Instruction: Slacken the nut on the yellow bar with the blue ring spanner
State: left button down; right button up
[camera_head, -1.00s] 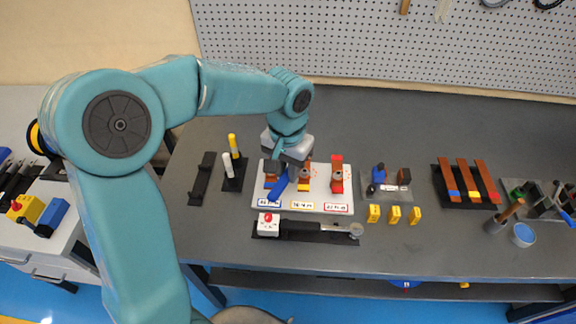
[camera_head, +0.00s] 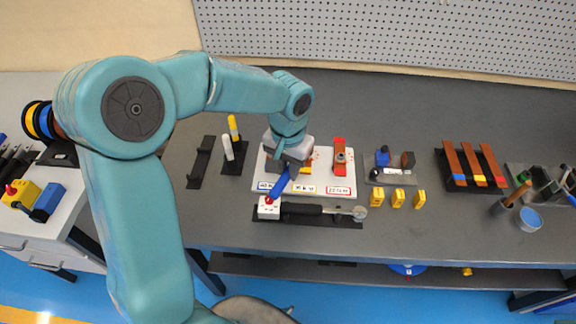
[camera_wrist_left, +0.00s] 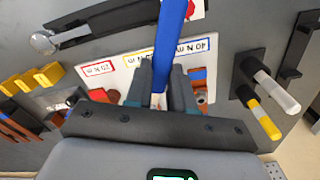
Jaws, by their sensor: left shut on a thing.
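My left gripper (camera_head: 287,164) is over the white board (camera_head: 348,180) and points down. It is shut on the blue spanner (camera_head: 279,187), whose handle sticks out towards the front of the bench. In the left wrist view the blue handle (camera_wrist_left: 170,38) runs up from between the two fingers (camera_wrist_left: 160,88). The yellow bar and its nut are hidden behind the gripper and spanner, so I cannot tell whether the ring is around the nut. The red-marked bar (camera_head: 340,158) with its nut stands clear at the right of the board. My right gripper is out of view.
A torque wrench (camera_head: 315,210) lies in a black holder in front of the board, with a white box (camera_head: 268,207) at its left end. White and yellow markers (camera_head: 233,130) stand to the left. Several yellow blocks (camera_head: 397,197) lie to the right. The bench behind is clear.

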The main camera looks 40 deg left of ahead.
pick_arm(q)
jog(key=shift+s, duration=0.15)
jog(key=shift+w+f+b, duration=0.2)
jog(key=shift+f+b, duration=0.3)
jog(key=shift+s+f, duration=0.15)
